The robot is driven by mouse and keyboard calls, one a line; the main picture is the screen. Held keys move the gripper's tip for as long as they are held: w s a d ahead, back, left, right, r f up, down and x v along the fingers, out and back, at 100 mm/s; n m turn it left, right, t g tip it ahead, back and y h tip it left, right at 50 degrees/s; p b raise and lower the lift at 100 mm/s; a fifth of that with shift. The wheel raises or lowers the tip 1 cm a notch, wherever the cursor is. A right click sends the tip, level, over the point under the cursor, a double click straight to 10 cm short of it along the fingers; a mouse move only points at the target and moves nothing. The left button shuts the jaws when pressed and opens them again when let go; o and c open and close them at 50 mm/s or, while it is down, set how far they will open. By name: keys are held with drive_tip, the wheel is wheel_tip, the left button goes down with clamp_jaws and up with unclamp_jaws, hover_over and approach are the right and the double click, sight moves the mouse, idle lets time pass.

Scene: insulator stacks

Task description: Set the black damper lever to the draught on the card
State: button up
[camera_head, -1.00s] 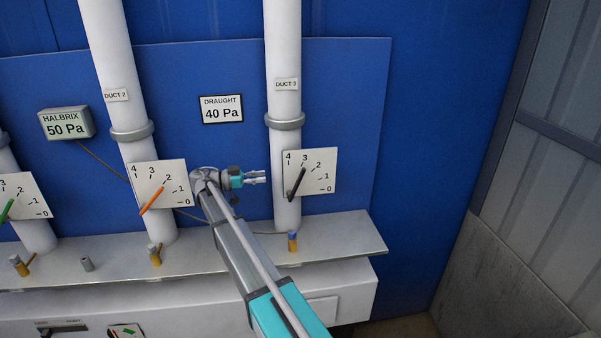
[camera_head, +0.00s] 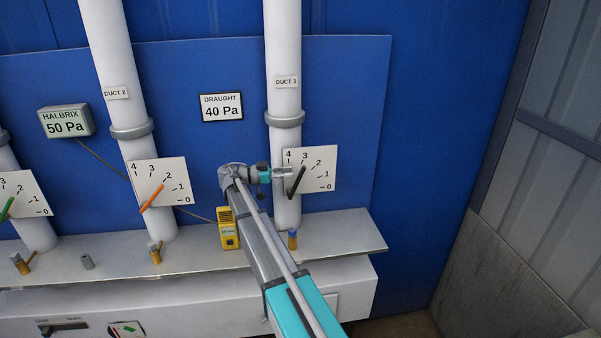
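The black damper lever (camera_head: 297,181) is on the white scale plate (camera_head: 322,172) of duct 3. It slants up to the right, its upper end near the 3 mark. The draught card (camera_head: 222,108) on the blue wall reads 40 Pa. The Halbrix display (camera_head: 66,122) at left reads 50 Pa. My gripper (camera_head: 291,173) is just left of the black lever, at the plate's left edge, its fingers pointing right. It is small here; I cannot tell whether it touches the lever or how far its fingers are apart.
An orange lever (camera_head: 152,197) sits on duct 2's plate and a green lever (camera_head: 6,209) at the far left. A metal shelf (camera_head: 200,258) with small fittings runs below the ducts. A yellow device (camera_head: 228,229) stands beside my arm.

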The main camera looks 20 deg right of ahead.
sight(301, 171)
drive_tip(key=shift+x, duration=2.5)
drive_tip(key=shift+c, duration=0.3)
clamp_jaws()
